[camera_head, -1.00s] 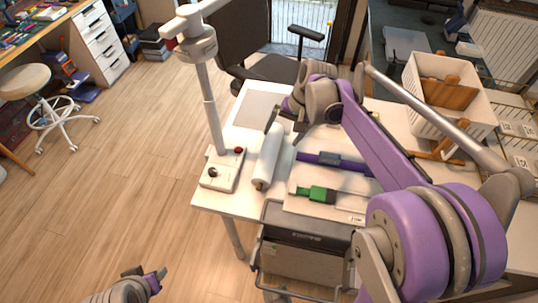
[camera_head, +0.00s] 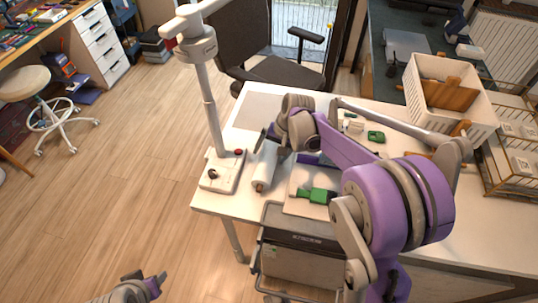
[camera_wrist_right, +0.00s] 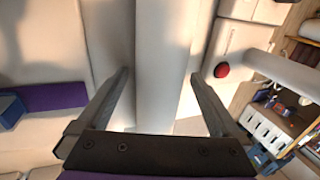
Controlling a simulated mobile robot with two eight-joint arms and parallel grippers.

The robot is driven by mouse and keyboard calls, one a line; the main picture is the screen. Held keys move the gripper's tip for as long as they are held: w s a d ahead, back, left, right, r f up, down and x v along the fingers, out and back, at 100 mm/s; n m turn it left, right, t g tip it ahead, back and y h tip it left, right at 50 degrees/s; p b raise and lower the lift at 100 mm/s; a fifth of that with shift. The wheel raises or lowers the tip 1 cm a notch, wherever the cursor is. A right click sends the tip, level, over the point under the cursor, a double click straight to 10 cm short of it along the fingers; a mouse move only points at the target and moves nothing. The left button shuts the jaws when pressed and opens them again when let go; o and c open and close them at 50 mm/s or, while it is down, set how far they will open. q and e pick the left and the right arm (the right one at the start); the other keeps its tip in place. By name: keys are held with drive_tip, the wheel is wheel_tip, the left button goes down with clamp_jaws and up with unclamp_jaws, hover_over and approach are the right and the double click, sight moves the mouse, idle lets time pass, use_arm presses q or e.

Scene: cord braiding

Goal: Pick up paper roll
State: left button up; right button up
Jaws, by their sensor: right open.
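The white paper roll (camera_head: 265,170) lies on the white table, to the right of the lamp base. My right gripper (camera_head: 267,141) is over its far part. In the right wrist view, the paper roll (camera_wrist_right: 163,55) runs lengthwise between the two spread fingers of my right gripper (camera_wrist_right: 160,75), with a finger on each side. The gripper is open, and I cannot tell whether the fingers touch the roll. In the head view, the arm hides the roll's far end. My left gripper (camera_head: 153,281) is low at the bottom left, over the floor, away from the table.
The lamp stand's base (camera_head: 222,172) with a red button (camera_wrist_right: 221,70) stands close left of the roll. A green tool (camera_head: 318,195) lies to the right, near a purple item (camera_head: 308,158). A white bin (camera_head: 452,90) stands at the back right. A dark cart (camera_head: 300,262) is below the front edge.

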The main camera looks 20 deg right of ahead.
clamp_jaws()
idle(0.4)
